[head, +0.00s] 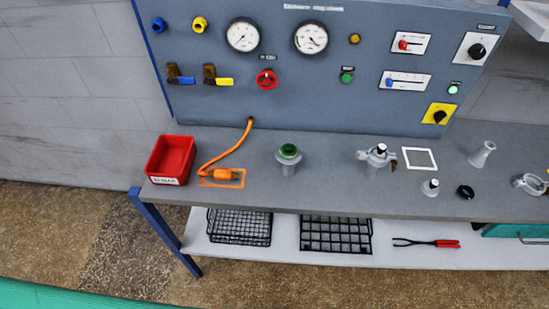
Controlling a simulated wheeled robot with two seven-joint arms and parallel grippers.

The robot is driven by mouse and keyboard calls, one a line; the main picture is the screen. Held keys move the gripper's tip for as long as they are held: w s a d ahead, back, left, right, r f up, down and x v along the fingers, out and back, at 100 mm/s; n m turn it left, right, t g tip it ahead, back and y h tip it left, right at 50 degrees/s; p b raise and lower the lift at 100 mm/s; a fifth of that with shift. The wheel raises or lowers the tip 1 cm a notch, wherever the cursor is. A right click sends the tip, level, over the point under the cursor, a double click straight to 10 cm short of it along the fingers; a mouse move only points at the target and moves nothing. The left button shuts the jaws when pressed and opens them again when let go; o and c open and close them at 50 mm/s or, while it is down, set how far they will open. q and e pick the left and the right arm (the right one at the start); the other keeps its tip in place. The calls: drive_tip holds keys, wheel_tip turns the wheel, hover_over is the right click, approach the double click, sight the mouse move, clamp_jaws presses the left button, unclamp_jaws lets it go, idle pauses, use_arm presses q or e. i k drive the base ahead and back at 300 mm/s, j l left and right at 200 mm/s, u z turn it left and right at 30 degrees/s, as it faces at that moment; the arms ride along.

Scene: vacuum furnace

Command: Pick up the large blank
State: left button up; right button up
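I cannot tell for certain which piece is the large blank. A small metal disc with a dark-topped knob (430,187) lies on the grey bench, right of centre. Neither of my grippers is in view.
The grey bench (330,190) also carries a red bin (171,158), an orange cable plug (226,174), a white-outlined square (419,158), a black ring (465,191), a conical piece (482,153) and a metal clamp (529,184). A gauge panel (300,90) rises behind. Black baskets (240,226) and red-handled pliers (428,243) lie on the lower shelf.

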sight(431, 189)
drive_tip(key=z, duration=1.2)
